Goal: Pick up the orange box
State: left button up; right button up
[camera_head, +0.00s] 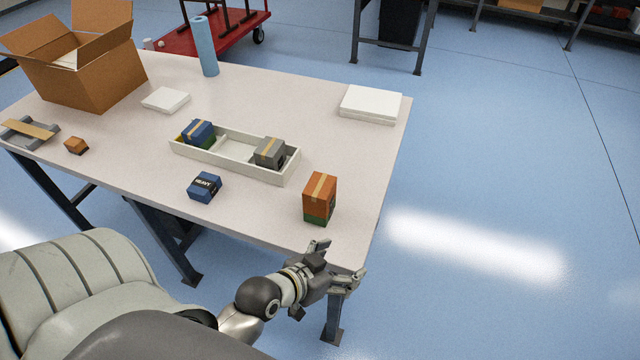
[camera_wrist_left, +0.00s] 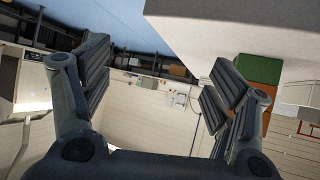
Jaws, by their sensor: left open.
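The orange box (camera_head: 319,190) stands upright near the table's right front corner. It has a tan tape strip and a green lower band. My left gripper (camera_head: 341,262) is open and empty at the table's front edge, nearer to me than the box and apart from it. In the left wrist view my left gripper (camera_wrist_left: 160,75) shows its two fingers spread with nothing between them. There the box's green part (camera_wrist_left: 258,68) shows beyond the right finger, which partly hides the box. My right gripper is not in view.
The white table (camera_head: 350,150) holds a divided tray (camera_head: 235,168) with a blue and a grey box, a dark blue box (camera_head: 205,187), a small orange-brown box (camera_head: 76,145), white slabs (camera_head: 371,104), a blue roll (camera_head: 204,45) and an open carton (camera_head: 95,80). The surface behind the orange box is clear.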

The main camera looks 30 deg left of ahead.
aim_at(313, 197)
pick_arm(q)
jog(key=w+a+r+t, duration=0.1)
jog(key=w+a+n+t+y, duration=0.1)
jog(key=a, duration=0.1)
jog(key=w+a+r+n+t, duration=0.1)
jog(key=shift+a+r+t+y, duration=0.2)
jog(key=shift+r+t+y, duration=0.1)
jog(key=shift+y, duration=0.1)
jog(key=w+a+n+y, duration=0.1)
jog(key=a, duration=0.1)
jog(key=w+a+r+n+t+y, duration=0.1)
jog(key=w+a+y, duration=0.1)
jog(key=a, duration=0.1)
jog(key=w+a+r+n+t+y+p, duration=0.1)
jog(key=w+a+y, duration=0.1)
jog(key=a, duration=0.1)
jog(key=shift+a, duration=0.15)
jog(key=shift+w, duration=0.55)
jog(key=p+x, duration=0.1)
jog(key=x, duration=0.2)
jog(key=shift+w, duration=0.25)
jog(key=shift+w+a+f, duration=0.1)
jog(key=shift+w+f, duration=0.1)
jog(key=shift+w, duration=0.25)
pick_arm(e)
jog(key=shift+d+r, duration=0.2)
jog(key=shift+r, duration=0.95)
pick_arm(q)
jog(key=shift+s, duration=0.1)
